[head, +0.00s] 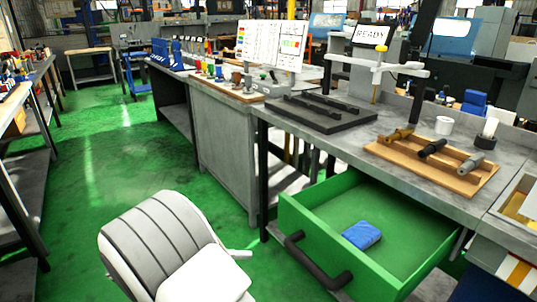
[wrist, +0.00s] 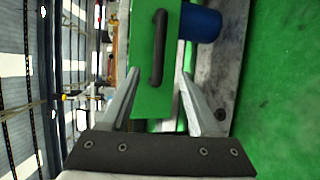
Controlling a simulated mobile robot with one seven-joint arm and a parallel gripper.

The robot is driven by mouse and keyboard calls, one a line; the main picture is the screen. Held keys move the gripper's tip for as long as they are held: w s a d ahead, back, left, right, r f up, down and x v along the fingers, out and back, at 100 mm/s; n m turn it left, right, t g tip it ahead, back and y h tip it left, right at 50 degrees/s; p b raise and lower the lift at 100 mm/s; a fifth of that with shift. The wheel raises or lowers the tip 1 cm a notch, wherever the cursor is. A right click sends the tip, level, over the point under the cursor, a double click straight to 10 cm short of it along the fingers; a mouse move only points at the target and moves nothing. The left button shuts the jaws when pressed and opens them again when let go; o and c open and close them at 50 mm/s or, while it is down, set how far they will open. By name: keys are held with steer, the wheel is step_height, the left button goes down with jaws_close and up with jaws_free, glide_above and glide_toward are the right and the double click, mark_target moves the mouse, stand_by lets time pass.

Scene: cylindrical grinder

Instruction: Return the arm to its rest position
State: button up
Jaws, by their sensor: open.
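My gripper (wrist: 158,74) shows in the wrist view with its two grey fingers spread apart and nothing held between them. Beyond the fingers is a green drawer front (wrist: 140,98) with a black bar handle (wrist: 158,48). The handle lies in the gap between the fingers as seen, but I cannot tell how far off it is. The drawer's black handle (head: 318,262) is clear of my arm there.
A folded blue cloth (head: 362,235) lies in the drawer, which sticks out below the grey workbench (head: 240,120). Green floor (head: 110,150) is open at left.

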steer(key=s+d+r+m+g+y, duration=0.25)
steer(key=d+r+g+y, duration=0.45)
steer(key=d, duration=0.8)
steer(key=s+d+r+m+t+y, duration=0.2)
steer(key=s+d+r+t+y, duration=0.65)
steer(key=s, duration=0.35)
step_height(320, 180, up, 19)
steer(key=p, duration=1.9)
steer(key=shift+f+n, duration=0.15)
steer(key=shift+n, duration=0.2)
